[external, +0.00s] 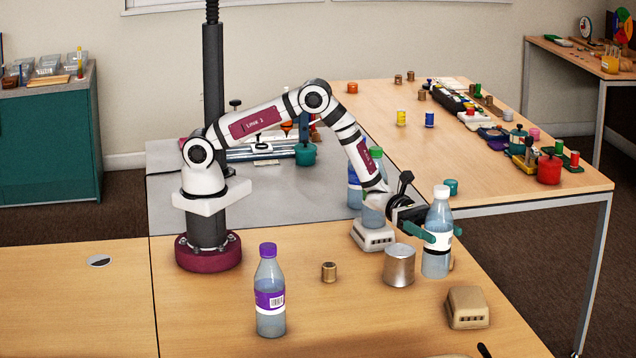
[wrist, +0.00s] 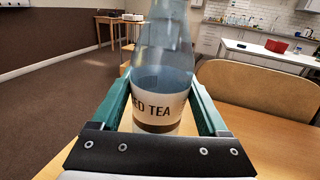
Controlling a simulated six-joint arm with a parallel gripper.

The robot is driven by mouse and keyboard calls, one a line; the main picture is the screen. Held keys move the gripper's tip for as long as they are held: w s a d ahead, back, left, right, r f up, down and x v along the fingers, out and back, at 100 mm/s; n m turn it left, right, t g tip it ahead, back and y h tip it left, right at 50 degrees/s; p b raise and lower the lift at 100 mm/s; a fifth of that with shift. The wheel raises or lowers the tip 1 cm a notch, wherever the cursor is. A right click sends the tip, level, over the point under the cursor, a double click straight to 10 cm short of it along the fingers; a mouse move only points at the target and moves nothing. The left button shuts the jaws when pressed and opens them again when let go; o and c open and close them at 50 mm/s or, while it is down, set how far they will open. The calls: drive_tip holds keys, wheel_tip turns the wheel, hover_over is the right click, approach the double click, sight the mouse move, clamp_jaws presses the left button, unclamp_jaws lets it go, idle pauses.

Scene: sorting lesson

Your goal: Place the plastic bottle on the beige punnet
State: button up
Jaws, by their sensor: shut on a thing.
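My gripper (external: 440,234) is shut on a clear plastic bottle (external: 437,258) with a white cap and a white label band. The bottle is upright, and I cannot tell whether its base touches the table. In the wrist view the bottle (wrist: 165,62) stands between my two green fingers, with "ED TEA" readable on its label (wrist: 158,105). The beige punnet (external: 467,307) sits upside down on the table, in front and to the right of the held bottle. Nothing lies on it.
A metal can (external: 399,266) stands just left of the held bottle. A green-capped bottle (external: 373,208) stands on a whitish punnet (external: 372,238). A purple-capped bottle (external: 270,300) and a small brass-coloured cylinder (external: 329,272) stand further left. The table's right edge is close to the beige punnet.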

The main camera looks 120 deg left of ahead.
drive_tip(key=w+a+r+n+t+y, duration=0.1)
drive_tip(key=w+a+r+n+y, duration=0.1)
drive_tip(key=w+r, duration=0.35)
wheel_tip(320, 180, down, 9)
drive_tip(key=w, duration=0.1)
drive_tip(key=shift+w, duration=0.1)
drive_tip(key=o, duration=1.2)
